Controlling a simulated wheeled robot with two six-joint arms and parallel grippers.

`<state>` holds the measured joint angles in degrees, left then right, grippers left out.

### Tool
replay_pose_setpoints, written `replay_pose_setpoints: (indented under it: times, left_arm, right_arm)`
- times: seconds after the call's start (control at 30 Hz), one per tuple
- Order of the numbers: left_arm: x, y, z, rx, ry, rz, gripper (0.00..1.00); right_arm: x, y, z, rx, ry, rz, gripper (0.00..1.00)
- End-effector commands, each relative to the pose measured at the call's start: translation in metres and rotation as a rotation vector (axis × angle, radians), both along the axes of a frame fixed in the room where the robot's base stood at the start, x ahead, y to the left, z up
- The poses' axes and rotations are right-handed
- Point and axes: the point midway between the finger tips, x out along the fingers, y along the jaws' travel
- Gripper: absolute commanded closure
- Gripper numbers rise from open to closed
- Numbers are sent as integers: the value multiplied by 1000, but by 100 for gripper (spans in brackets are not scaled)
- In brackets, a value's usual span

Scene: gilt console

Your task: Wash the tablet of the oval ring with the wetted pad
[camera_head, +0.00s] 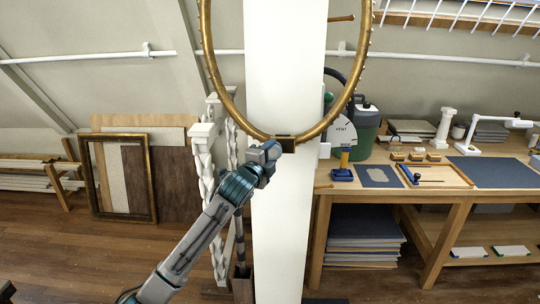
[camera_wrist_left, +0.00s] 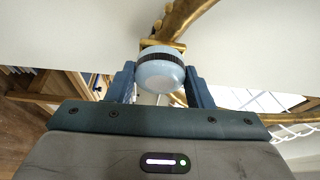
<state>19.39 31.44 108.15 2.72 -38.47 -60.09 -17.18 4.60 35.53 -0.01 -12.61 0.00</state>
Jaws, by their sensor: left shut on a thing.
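The gilt oval ring (camera_head: 237,113) hangs in front of a white post, with a beaded right edge. Its small dark tablet with a gold border (camera_head: 287,141) sits at the bottom of the ring. My left gripper (camera_head: 268,153) is at the tablet's lower left, shut on the round pale blue pad. In the left wrist view the pad (camera_wrist_left: 160,73), with a dark band, sits between the fingers. The gold ring (camera_wrist_left: 185,18) and the tablet's edge (camera_wrist_left: 160,45) show just beyond it. I cannot tell whether pad and tablet touch. My right gripper is not in view.
The white post (camera_head: 285,80) stands behind the ring. A wooden bench (camera_head: 400,192) at right carries a green-and-grey canister (camera_head: 365,125), a blue mat (camera_head: 379,176) and a tray (camera_head: 436,176). White twisted balusters (camera_head: 206,165) stand left of the post.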

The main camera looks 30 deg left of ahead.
Motion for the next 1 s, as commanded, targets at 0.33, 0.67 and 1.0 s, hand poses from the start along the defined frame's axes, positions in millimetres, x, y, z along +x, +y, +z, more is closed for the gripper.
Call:
replay_pose_setpoints:
  times: [0.33, 0.67, 1.0]
  left_arm:
    - [6, 4, 1, -1, 0, 0, 71]
    - [12, 7, 1, 1, -1, 0, 71]
    - [19, -5, 1, -4, -2, -1, 71]
  right_arm:
    - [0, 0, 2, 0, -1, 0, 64]
    - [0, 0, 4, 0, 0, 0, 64]
    - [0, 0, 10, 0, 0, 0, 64]
